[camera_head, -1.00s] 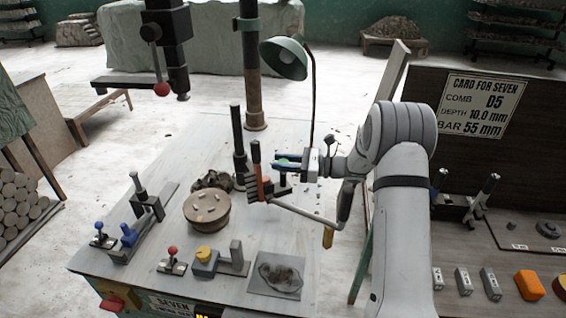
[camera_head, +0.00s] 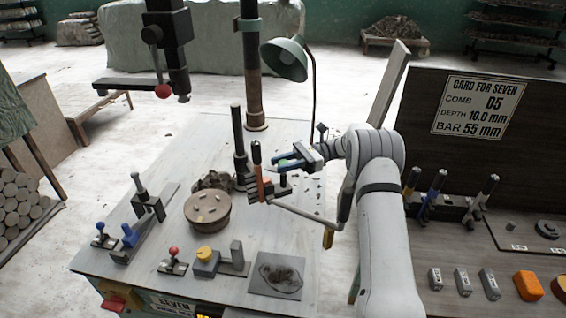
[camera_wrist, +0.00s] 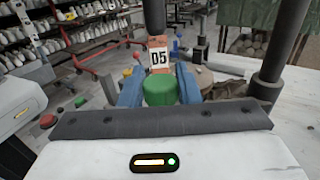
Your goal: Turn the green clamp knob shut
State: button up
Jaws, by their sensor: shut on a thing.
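The green clamp knob (camera_wrist: 160,91) sits between the two blue fingers of my gripper (camera_wrist: 159,90) in the wrist view, with a finger against each side. In the head view my gripper (camera_head: 288,163) reaches in from the right at the clamp by the dark post, and its fingers hide most of the knob. The orange comb labelled D5 (camera_wrist: 159,60) stands upright just beyond the knob; it also shows in the head view (camera_head: 260,184) below a dark handle. The knob's shaft is hidden.
A round brown turntable (camera_head: 207,211) and a dark clay heap (camera_head: 213,181) lie left of the clamp. A dark upright post (camera_head: 238,140) stands close behind it. A lamp (camera_head: 285,60) hangs above. The bench's front right holds a grey slab (camera_head: 277,281).

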aim_at(283, 162)
jog(key=shift+r+n+g, duration=0.1)
jog(key=shift+n+g, duration=0.3)
jog(key=shift+g, duration=0.1)
jog(key=o, duration=1)
jog(key=shift+c, duration=0.2)
jog(key=shift+r, duration=0.45)
notch_tip(283, 162, up, 9)
jog(key=p, duration=0.6)
